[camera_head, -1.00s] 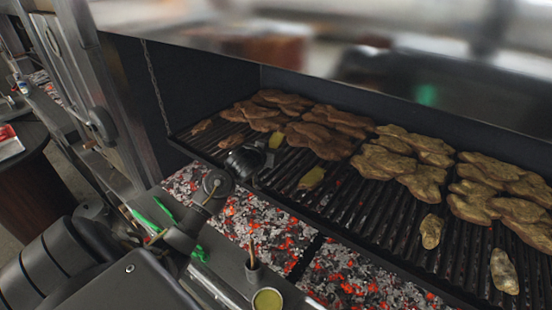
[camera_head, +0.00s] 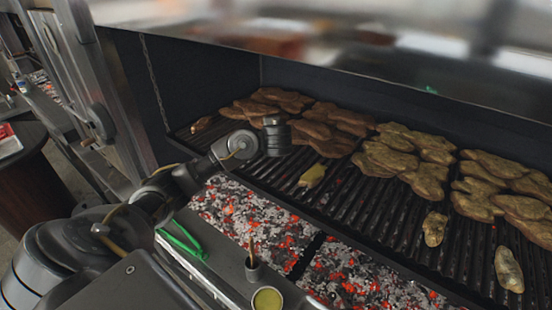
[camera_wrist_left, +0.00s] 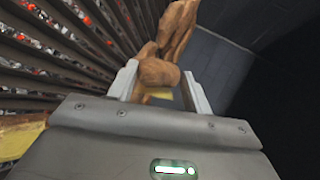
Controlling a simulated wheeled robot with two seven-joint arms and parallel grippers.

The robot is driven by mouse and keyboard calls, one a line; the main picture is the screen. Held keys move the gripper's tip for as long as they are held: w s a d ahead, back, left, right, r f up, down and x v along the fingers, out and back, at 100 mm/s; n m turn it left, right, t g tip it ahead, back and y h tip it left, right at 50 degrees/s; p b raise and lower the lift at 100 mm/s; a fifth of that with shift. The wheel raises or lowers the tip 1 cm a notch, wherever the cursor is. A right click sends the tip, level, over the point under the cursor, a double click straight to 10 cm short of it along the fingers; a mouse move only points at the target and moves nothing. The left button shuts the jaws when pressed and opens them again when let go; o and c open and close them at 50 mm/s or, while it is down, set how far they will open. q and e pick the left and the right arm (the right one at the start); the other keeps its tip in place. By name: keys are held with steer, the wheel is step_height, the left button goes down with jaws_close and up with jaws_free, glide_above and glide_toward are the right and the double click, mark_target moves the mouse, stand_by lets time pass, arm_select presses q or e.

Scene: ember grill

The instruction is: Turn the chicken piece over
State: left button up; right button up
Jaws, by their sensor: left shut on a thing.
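My left gripper (camera_head: 276,136) is over the back left of the grill grate, in front of the brown meat pieces. Its fingers are hidden in the head view. In the left wrist view, the gripper (camera_wrist_left: 159,71) has its two fingers on either side of a small brown chicken piece (camera_wrist_left: 160,73) and is shut on it. A yellowish patch shows just below the piece. Whether the piece touches the grate cannot be told. Other small pieces lie on the bars, one yellowish (camera_head: 312,176), one pale brown (camera_head: 434,229) and one at the right (camera_head: 508,269). My right gripper is not in view.
Large brown meat pieces (camera_head: 400,160) crowd the back of the grate (camera_head: 380,215). Red coals (camera_head: 255,225) glow in front and below. A cup with a brush (camera_head: 254,270), a yellow bowl (camera_head: 267,300) and green tongs (camera_head: 180,240) are on the front ledge. The hood's dark wall stands behind.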

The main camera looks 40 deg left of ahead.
arm_select(q)
steer(key=m+y, duration=0.1)
steer(key=m, duration=0.2)
steer(key=shift+w+r, duration=0.15)
steer(key=m, duration=0.3)
steer(key=shift+d+m+b, duration=0.1)
steer(key=shift+m+b, duration=0.25)
steer(key=shift+m, duration=0.05)
steer(key=m+t, duration=0.1)
steer(key=m, duration=0.2)
steer(key=shift+m+b, duration=0.4)
steer(key=m+h+b, duration=0.1)
steer(key=m+b, duration=0.1)
steer(key=m, duration=0.2)
steer(key=m+t+h+b, duration=0.1)
steer(key=m+b, duration=0.1)
steer(key=m, duration=0.2)
steer(key=m+t+h+b, duration=0.1)
steer(key=m+b, duration=0.1)
steer(key=m, duration=0.3)
steer(key=shift+a+f, duration=0.2)
steer(key=shift+f, duration=0.05)
steer(key=f+b, duration=0.1)
steer(key=b, duration=0.1)
steer(key=w+f+b, duration=0.1)
steer(key=f+b, duration=0.3)
steer(key=shift+w+a, duration=0.2)
steer(key=shift+w, duration=0.15)
steer(key=o, duration=0.6)
